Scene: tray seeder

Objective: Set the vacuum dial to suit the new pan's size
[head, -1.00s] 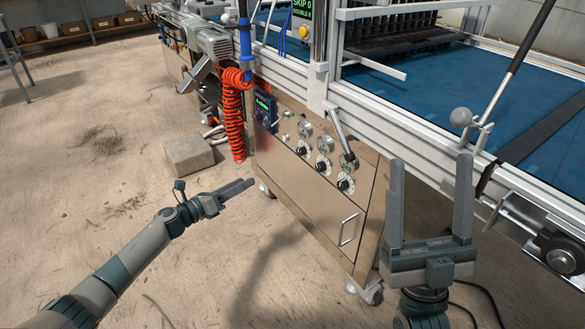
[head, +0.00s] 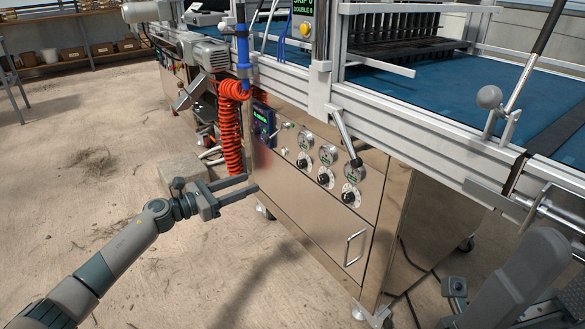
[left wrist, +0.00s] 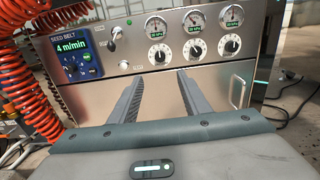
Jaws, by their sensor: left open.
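Three black dials on white scales sit in a row on the steel cabinet front: left (head: 303,160), middle (head: 325,178) and right (head: 349,196). In the left wrist view they show as left (left wrist: 160,56), middle (left wrist: 194,50) and right (left wrist: 228,46), each below a round gauge with a small green kPa readout. I cannot tell which is the vacuum dial, nor make out a new pan. My left gripper (head: 250,184) is open and empty, below and left of the dials, apart from them. Its fingers (left wrist: 160,76) point toward the panel. My right gripper (head: 525,275) is partly cut off at lower right.
A blue seed belt control box (left wrist: 73,51) reading 4 m/min is left of the dials, near a toggle switch (left wrist: 115,33). A coiled orange hose (head: 231,125) hangs farther left. A drawer handle (head: 355,246) sticks out below. The blue belt (head: 440,105) runs above.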

